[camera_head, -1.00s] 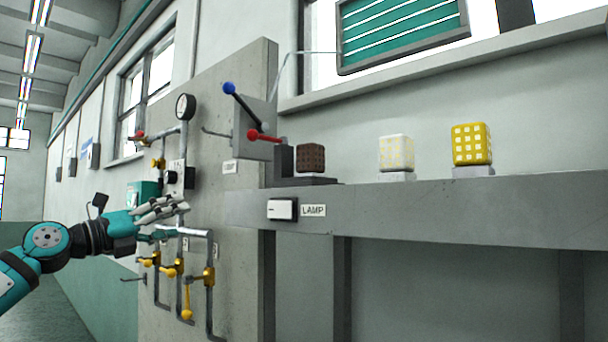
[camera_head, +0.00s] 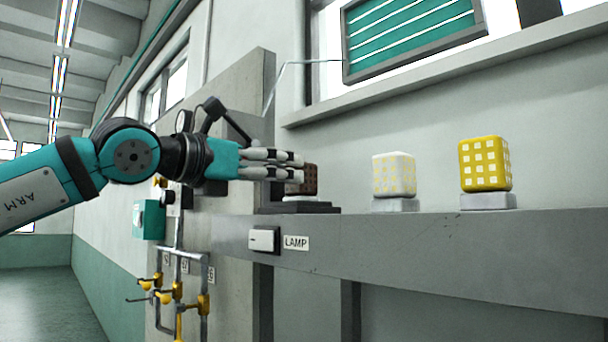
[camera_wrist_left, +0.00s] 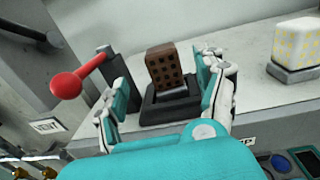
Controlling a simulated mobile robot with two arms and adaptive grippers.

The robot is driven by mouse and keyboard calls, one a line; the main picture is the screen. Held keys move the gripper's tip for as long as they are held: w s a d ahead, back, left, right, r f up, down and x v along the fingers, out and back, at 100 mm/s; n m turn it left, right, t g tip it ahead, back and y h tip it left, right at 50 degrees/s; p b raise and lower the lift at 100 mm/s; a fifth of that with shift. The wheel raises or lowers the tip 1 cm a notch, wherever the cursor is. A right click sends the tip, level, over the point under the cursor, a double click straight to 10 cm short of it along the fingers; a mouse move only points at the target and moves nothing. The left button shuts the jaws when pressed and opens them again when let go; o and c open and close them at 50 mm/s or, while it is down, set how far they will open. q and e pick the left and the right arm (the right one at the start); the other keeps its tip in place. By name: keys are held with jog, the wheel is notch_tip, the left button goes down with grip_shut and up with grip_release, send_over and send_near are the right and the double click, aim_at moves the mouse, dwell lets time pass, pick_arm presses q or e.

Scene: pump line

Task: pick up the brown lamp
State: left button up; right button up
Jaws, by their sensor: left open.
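The brown lamp (camera_head: 311,180) is a small dark brown cube with a grid of dots, on a dark base (camera_head: 300,208) on the grey shelf. My left gripper (camera_head: 296,166) hides part of it in the head view. In the left wrist view the lamp (camera_wrist_left: 166,68) stands slightly tilted in the picture on its black base (camera_wrist_left: 170,102), between the two spread fingers. My left gripper (camera_wrist_left: 162,88) is open and empty, with the lamp a little beyond its fingertips. My right gripper is in neither view.
A white lamp (camera_head: 394,176) and a yellow lamp (camera_head: 485,166) stand on grey bases to the right. A red-knobbed lever (camera_wrist_left: 68,84) is close left of my gripper. A white switch (camera_head: 264,240) labelled LAMP is on the shelf front (camera_head: 400,237). Pipes with yellow valves (camera_head: 203,303) are lower left.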

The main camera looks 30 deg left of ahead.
pick_arm(q)
jog(key=shift+w, duration=0.65)
jog(key=shift+w+p, duration=0.2)
jog(key=shift+p, duration=0.1)
jog(key=p+x, duration=0.1)
jog(key=x, duration=0.1)
jog(key=d+p+x, duration=0.1)
jog(key=x, duration=0.1)
jog(key=shift+w+d, duration=0.1)
jog(key=shift+w, duration=0.25)
jog(key=shift+s, duration=0.2)
jog(key=shift+c, duration=0.6)
jog(key=c, duration=1.2)
jog(key=shift+r, duration=0.1)
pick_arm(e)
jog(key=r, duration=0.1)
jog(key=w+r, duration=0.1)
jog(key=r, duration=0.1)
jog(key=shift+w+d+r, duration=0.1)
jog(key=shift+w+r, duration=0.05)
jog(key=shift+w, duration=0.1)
